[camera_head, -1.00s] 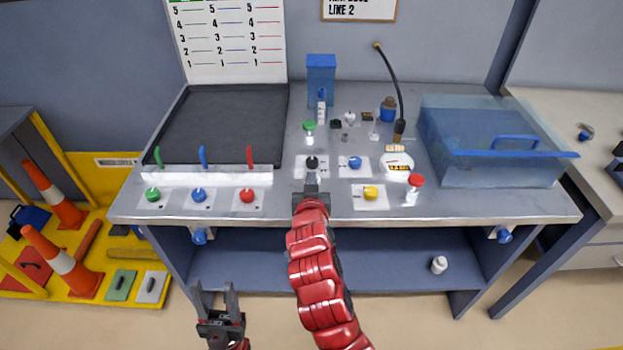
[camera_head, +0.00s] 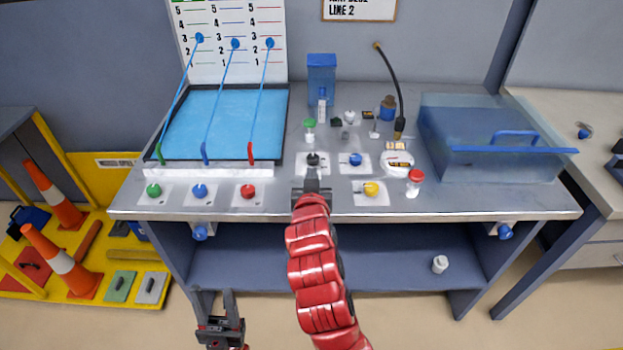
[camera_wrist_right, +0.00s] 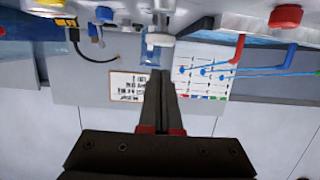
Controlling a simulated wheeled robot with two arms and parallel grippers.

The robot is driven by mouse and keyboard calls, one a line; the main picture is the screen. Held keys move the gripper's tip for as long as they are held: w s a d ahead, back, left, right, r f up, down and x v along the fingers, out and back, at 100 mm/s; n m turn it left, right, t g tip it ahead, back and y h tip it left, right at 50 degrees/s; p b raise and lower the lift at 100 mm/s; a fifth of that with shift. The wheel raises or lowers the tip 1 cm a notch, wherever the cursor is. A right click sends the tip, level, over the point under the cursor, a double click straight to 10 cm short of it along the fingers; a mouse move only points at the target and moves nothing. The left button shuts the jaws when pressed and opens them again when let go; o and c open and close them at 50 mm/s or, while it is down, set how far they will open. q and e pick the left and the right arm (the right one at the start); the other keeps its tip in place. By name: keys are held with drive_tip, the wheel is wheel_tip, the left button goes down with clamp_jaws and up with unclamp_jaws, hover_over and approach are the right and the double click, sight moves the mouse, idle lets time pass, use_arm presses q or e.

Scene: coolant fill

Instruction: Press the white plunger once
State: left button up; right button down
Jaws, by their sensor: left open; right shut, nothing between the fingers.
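I cannot tell for sure which part is the white plunger. A small white-topped piece (camera_head: 350,117) stands at the back of the bench, and a white piece (camera_head: 322,108) sits at the front of the blue dispenser (camera_head: 321,70). My right gripper (camera_head: 312,180) is shut and empty, just in front of the black knob (camera_head: 313,160) on its white plate. Contact with the knob cannot be told. In the right wrist view the shut fingers (camera_wrist_right: 160,82) point toward a white and clear blue part (camera_wrist_right: 160,42). My left gripper (camera_head: 217,297) is open and empty, below the bench's front edge.
Green (camera_head: 153,190), blue (camera_head: 199,191) and red (camera_head: 248,191) knobs line the front left. The tray (camera_head: 222,115) is bright blue, with blue lines rising to the chart (camera_head: 232,25). A blue knob (camera_head: 356,160), yellow knob (camera_head: 371,188) and red-capped jar (camera_head: 414,184) stand right of my right gripper.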

drive_tip(key=v, duration=0.7)
drive_tip(key=shift+p, duration=0.3)
drive_tip(key=shift+f, duration=0.1)
